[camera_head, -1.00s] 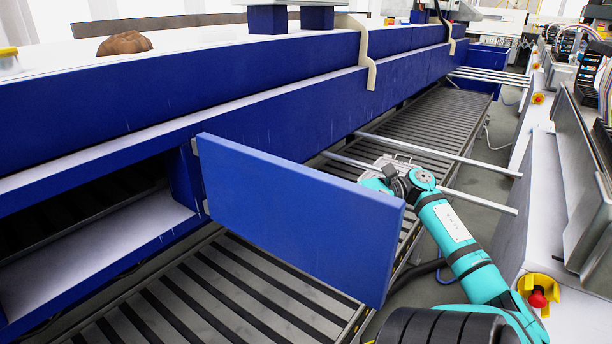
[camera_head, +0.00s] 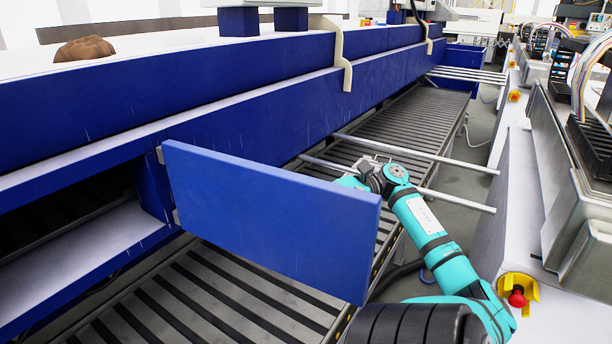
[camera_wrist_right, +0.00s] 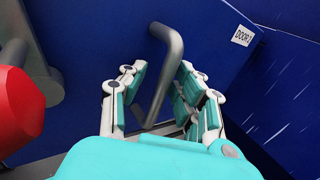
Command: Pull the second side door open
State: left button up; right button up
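The blue side door (camera_head: 260,215) is swung out from the gantry, hinged at its left end, with the dark opening (camera_head: 75,215) to its left. In the right wrist view, a label that seems to read DOOR 2 (camera_wrist_right: 242,36) is on a blue surface at upper right. A grey bar handle (camera_wrist_right: 172,70) is fixed to the blue door panel. My right gripper (camera_wrist_right: 160,80) is open, its fingers on either side of the handle, with a gap visible on the left. In the head view the right gripper is mostly hidden behind the door. My left gripper is not in view.
A slatted conveyor (camera_head: 215,290) runs under the door and along the gantry (camera_head: 250,110). Metal rails (camera_head: 430,157) cross the aisle to the right. A red and yellow emergency stop (camera_head: 517,296) sits on the white bench at the right, near my arm.

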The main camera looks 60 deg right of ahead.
jog(key=shift+w, duration=0.15)
jog(key=v, duration=1.2)
dwell(0.5)
